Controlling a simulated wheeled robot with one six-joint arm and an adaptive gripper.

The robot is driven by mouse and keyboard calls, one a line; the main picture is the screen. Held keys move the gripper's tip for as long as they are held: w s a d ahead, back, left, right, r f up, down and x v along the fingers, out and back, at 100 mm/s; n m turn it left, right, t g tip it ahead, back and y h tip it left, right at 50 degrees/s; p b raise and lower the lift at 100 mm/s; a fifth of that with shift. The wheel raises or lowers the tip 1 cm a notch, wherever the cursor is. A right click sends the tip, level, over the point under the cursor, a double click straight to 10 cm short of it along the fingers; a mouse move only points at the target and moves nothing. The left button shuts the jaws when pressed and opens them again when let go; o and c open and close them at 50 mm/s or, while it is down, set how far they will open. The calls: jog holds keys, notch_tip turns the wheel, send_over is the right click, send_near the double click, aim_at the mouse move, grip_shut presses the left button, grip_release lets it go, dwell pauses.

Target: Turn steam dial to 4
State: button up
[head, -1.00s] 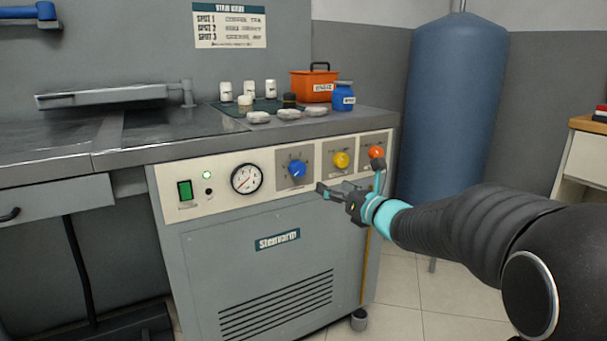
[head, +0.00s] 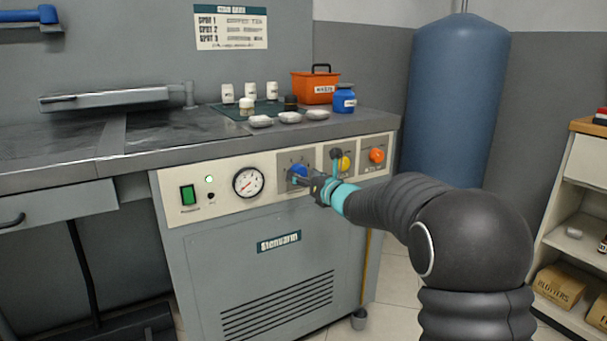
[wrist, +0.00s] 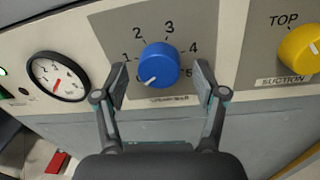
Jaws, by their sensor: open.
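The blue steam dial (wrist: 158,64) sits on a grey plate marked 1 to 5 in the wrist view. Its white pointer mark faces lower left, below the 1. The label under it is partly hidden and unreadable. The dial (head: 297,170) also shows on the cream panel in the head view, partly covered by my gripper (head: 308,182). My gripper (wrist: 161,78) is open, with one finger left and one right of the dial. A gap shows on both sides, so neither finger appears to touch it.
A yellow suction knob (wrist: 302,48) is right of the dial, and an orange knob (head: 377,155) lies beyond it. A pressure gauge (wrist: 57,76) and green switch (head: 188,195) are to the left. Bottles and pads stand on the worktop above.

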jog(key=shift+w+a, duration=0.15)
jog(key=c, duration=1.2)
jog(key=shift+o, duration=0.2)
jog(key=shift+f+b, duration=0.1)
jog(key=shift+b, duration=0.2)
